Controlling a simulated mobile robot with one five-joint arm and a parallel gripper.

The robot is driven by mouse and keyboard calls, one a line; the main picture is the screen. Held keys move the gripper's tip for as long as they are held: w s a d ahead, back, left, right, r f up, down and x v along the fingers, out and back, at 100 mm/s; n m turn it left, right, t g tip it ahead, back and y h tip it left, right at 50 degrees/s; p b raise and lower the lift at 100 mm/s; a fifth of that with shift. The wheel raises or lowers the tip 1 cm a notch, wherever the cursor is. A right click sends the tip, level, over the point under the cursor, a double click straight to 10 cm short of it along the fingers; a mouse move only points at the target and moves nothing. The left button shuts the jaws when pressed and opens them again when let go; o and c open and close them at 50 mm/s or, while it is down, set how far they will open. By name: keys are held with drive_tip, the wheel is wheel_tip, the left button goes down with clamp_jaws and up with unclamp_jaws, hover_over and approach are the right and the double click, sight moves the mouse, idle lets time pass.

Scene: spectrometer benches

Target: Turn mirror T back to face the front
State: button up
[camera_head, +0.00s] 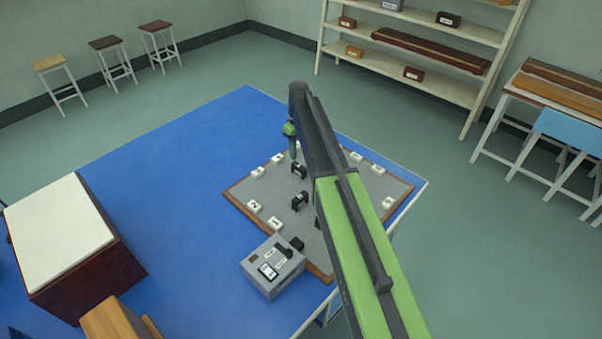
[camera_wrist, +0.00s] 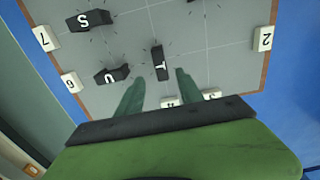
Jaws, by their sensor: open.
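Mirror T (camera_wrist: 160,64) is a small dark upright block with a white T on its top, seen in the wrist view on the grey board (camera_wrist: 215,60). Its long side runs nearly up and down the picture. My gripper (camera_wrist: 158,87) is open, its two green fingers apart, with mirror T just beyond and between the fingertips in the picture. No contact is visible. In the head view my gripper (camera_head: 293,154) points down over the board (camera_head: 340,185); dark mirrors stand below it, their letters too small to read.
Mirror U (camera_wrist: 112,75) stands close left of T, and mirror S (camera_wrist: 90,20) lies farther up-left in the wrist view. White number blocks, such as 2 (camera_wrist: 263,38) and 6 (camera_wrist: 70,83), line the board's edges. A grey instrument box (camera_head: 272,268) stands at the board's near corner.

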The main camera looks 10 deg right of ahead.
sight(299, 165)
wheel_tip(299, 165, down, 7)
drive_tip(key=b, duration=0.5)
drive_tip(key=shift+r, duration=0.1)
drive_tip(key=shift+c, duration=0.3)
